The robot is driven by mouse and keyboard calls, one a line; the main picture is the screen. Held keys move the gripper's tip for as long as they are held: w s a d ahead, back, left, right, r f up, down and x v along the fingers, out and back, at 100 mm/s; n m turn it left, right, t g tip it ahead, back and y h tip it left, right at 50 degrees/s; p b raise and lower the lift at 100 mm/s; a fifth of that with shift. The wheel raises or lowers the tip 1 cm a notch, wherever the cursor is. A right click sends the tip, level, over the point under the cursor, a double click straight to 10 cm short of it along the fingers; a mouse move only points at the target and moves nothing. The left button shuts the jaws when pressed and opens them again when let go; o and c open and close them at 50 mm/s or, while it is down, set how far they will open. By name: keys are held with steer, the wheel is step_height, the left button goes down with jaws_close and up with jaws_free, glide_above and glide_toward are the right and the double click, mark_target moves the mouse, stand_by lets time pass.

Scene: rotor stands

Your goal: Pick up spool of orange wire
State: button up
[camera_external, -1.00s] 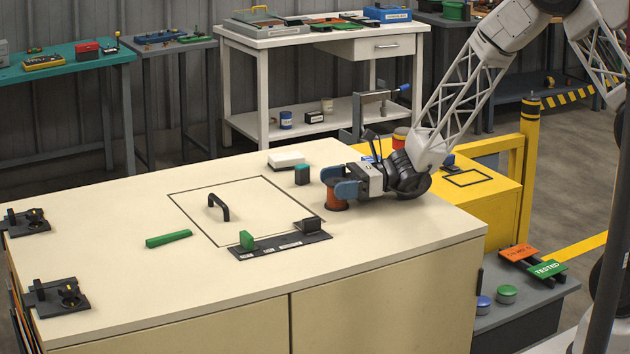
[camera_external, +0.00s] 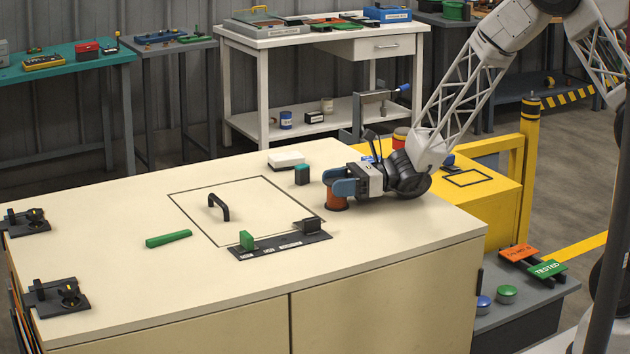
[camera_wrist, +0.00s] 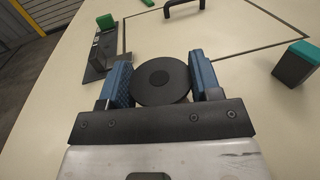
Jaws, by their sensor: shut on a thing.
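The spool of orange wire (camera_external: 336,199) stands upright on the cream bench top (camera_external: 235,285), near its right side. In the wrist view I look down on the spool's dark round top flange (camera_wrist: 161,80), which hides the wire. My gripper (camera_external: 340,183) is level and low over the bench, with its blue fingers around the upper part of the spool. In the wrist view one finger (camera_wrist: 161,82) presses on each side of the spool. The gripper is shut on it. I see no clear gap between the spool and the bench.
A teal-and-black block (camera_external: 302,175) and a white object (camera_external: 286,160) lie behind the spool. A black stand with a green block (camera_external: 280,246) lies in front. A black handle (camera_external: 218,207) stands in the outlined square, and a green bar (camera_external: 168,239) lies left.

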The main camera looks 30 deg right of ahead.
steer(key=shift+r, duration=0.1)
steer(key=shift+r, duration=1.6)
steer(key=s+d+r, duration=0.1)
steer(key=s+d, duration=0.7)
steer(key=s, duration=0.5)
steer(key=shift+s+d+r, duration=0.25)
steer(key=shift+d+r, duration=0.05)
steer(key=shift+r, duration=0.05)
steer(key=shift+r, duration=0.1)
